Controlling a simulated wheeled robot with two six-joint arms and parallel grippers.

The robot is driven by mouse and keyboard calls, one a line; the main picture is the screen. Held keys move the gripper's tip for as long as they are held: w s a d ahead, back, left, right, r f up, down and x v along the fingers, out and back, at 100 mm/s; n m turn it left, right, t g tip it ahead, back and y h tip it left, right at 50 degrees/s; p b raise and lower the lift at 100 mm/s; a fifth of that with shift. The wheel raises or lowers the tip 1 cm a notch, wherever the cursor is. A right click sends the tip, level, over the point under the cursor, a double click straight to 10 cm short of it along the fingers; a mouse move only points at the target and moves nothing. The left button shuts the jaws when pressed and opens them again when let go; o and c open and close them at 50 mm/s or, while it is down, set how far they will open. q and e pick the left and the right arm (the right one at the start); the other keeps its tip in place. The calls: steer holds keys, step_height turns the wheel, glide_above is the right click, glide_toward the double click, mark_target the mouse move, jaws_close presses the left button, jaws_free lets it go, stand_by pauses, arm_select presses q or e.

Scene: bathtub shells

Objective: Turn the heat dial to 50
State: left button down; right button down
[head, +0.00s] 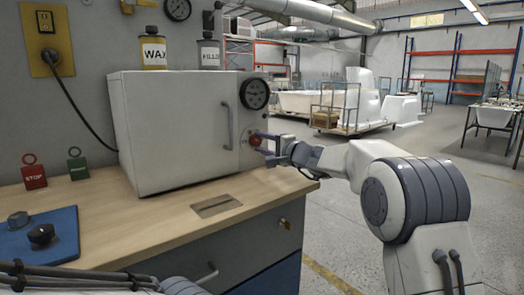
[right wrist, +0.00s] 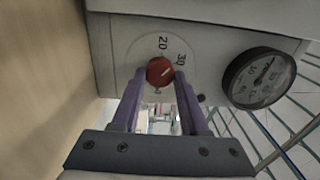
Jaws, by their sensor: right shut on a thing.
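The heat dial (head: 256,139) is a small red knob on the front of the white oven (head: 175,130), below its round gauge. In the right wrist view the red dial (right wrist: 159,71) sits on a pale scale plate where I can read 20 and 30; other marks are hidden or too small. A short white mark on the knob slants up to the right, roughly toward 30. My right gripper (head: 267,148) reaches in from the right, its purple fingers (right wrist: 160,76) shut on the dial's two sides. My left gripper is out of view; only part of its arm shows at the bottom.
The black-faced gauge (head: 255,93) and the grey door handle (head: 227,125) are close to the dial. Red STOP (head: 34,177) and green (head: 78,169) tags stand left on the wooden bench (head: 130,212). A blue mat (head: 60,240) with knobs lies front left. Floor at right is open.

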steer(key=m+b, duration=0.1)
steer(key=m, duration=0.1)
steer(key=shift+f+m, duration=0.15)
steer(key=shift+m, duration=0.25)
steer(key=m, duration=0.3)
steer(key=shift+m, duration=0.3)
steer(key=m, duration=0.3)
steer(key=shift+m, duration=0.3)
steer(key=m, duration=0.3)
steer(key=shift+m+p, duration=0.35)
steer(key=shift+m, duration=0.05)
steer(key=m+p, duration=0.1)
steer(key=m, duration=0.2)
steer(key=shift+m, duration=0.3)
steer(key=m+p, duration=0.2)
steer(key=m, duration=0.1)
steer(key=shift+m, duration=0.3)
steer(key=m+p, duration=0.3)
steer(key=m, duration=0.2)
steer(key=shift+s+a, duration=0.1)
steer(key=shift+m+p, duration=0.9)
steer(key=shift+m, duration=0.2)
